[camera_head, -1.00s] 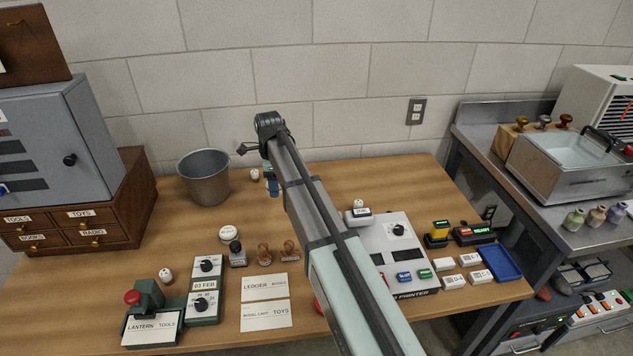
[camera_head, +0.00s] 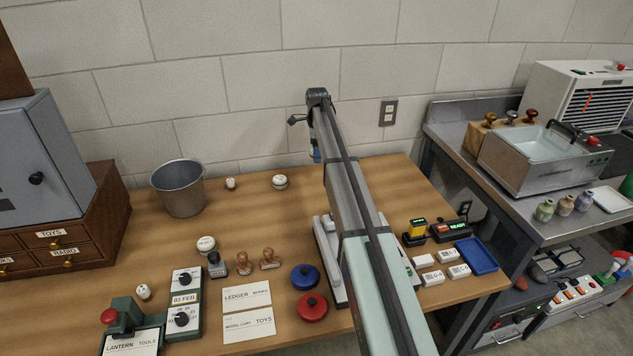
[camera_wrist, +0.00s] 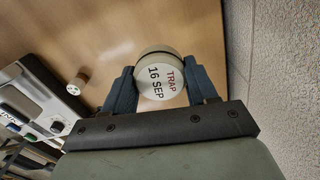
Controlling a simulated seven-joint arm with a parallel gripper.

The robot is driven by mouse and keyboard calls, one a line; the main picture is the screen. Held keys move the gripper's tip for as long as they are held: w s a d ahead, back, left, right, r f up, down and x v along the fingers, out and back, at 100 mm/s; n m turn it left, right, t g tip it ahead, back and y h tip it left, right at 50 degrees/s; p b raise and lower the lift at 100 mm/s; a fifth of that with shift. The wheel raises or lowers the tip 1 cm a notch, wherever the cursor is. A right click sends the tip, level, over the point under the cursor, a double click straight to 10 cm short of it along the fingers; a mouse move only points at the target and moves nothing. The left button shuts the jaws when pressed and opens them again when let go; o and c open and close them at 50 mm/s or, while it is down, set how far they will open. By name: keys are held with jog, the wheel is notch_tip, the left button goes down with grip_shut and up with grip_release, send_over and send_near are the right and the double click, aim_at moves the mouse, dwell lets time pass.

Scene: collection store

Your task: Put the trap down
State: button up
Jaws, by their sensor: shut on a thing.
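The trap (camera_wrist: 160,84) shows in the wrist view as a short round pale puck with a white face reading "TRAP 16 SEP". My gripper (camera_wrist: 162,90) is shut on it, with one dark blue finger at each side. In the head view my gripper (camera_head: 316,153) is at the back of the wooden table (camera_head: 240,205), near the wall. My own arm hides most of it there, and I cannot make out the held trap. How far the trap is above the table is unclear.
A pale round piece (camera_head: 280,182) and a small white piece (camera_head: 231,183) stand left of my gripper. A metal bucket (camera_head: 180,190) is farther left. The printer (camera_wrist: 38,95) lies to the near side, with a small white cylinder (camera_wrist: 77,84) by it. Bare wood lies between.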

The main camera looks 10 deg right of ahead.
aim_at(317, 180)
jog(key=shift+w+n, duration=0.1)
jog(key=shift+n, duration=0.8)
jog(key=shift+f, duration=5)
jog(key=shift+f, duration=0.15)
jog(key=o, duration=1)
jog(key=shift+o, duration=0.2)
notch_tip(317, 180, up, 12)
jog(key=shift+r, duration=0.2)
